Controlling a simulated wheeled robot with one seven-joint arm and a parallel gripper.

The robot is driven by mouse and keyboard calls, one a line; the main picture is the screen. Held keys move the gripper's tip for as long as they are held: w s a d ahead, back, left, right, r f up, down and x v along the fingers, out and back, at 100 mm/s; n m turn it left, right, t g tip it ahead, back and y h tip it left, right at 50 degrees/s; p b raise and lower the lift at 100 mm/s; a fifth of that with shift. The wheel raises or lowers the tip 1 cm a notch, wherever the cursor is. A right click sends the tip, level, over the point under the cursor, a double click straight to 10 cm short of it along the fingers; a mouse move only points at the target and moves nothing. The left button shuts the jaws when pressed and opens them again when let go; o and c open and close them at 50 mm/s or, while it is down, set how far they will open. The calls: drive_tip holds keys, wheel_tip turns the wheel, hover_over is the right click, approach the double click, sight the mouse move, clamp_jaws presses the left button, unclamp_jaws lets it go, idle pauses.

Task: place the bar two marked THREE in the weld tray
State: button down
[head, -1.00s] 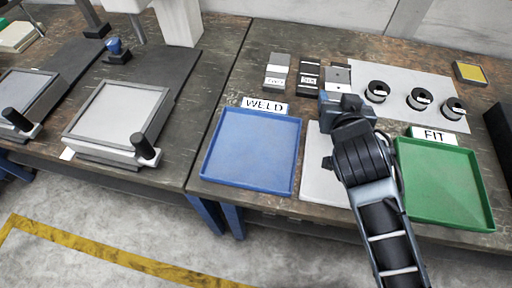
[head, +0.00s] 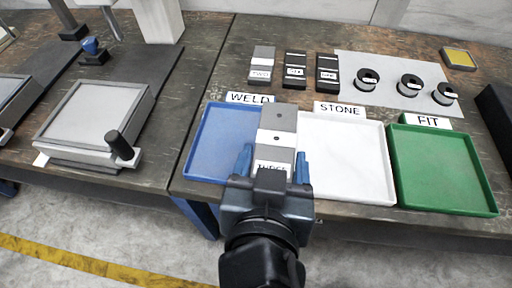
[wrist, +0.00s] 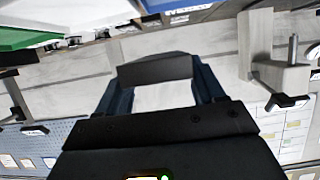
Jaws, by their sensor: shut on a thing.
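A grey bar labelled THREE (head: 278,135), with a white band, is held in my gripper (head: 275,170) in the head view. It stands up from the jaws, in front of the right part of the blue weld tray (head: 212,150), and overlaps the seam with the stone tray. The weld tray looks empty where it shows; the bar and gripper hide its right side. Whether the bar is over the tray or nearer to me is hard to tell. The wrist view shows the bar's dark end (wrist: 155,70) between the jaws.
A white stone tray (head: 345,160) and a green fit tray (head: 445,170) stand to the right, both empty. A flat plate fixture (head: 95,115) stands left.

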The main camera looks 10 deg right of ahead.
hover_over(230, 162)
wheel_tip(230, 162, down, 6)
drive_tip(key=shift+f, duration=0.1)
drive_tip(key=shift+a+f+p, duration=0.1)
drive_tip(key=shift+f+p, duration=0.2)
drive_tip(key=shift+f, duration=1.75)
drive_tip(key=shift+f, duration=0.1)
drive_tip(key=shift+c, duration=0.6)
unclamp_jaws()
drive_tip(key=shift+f, duration=0.1)
drive_tip(key=v, duration=1.2)
drive_tip(key=shift+b, duration=0.4)
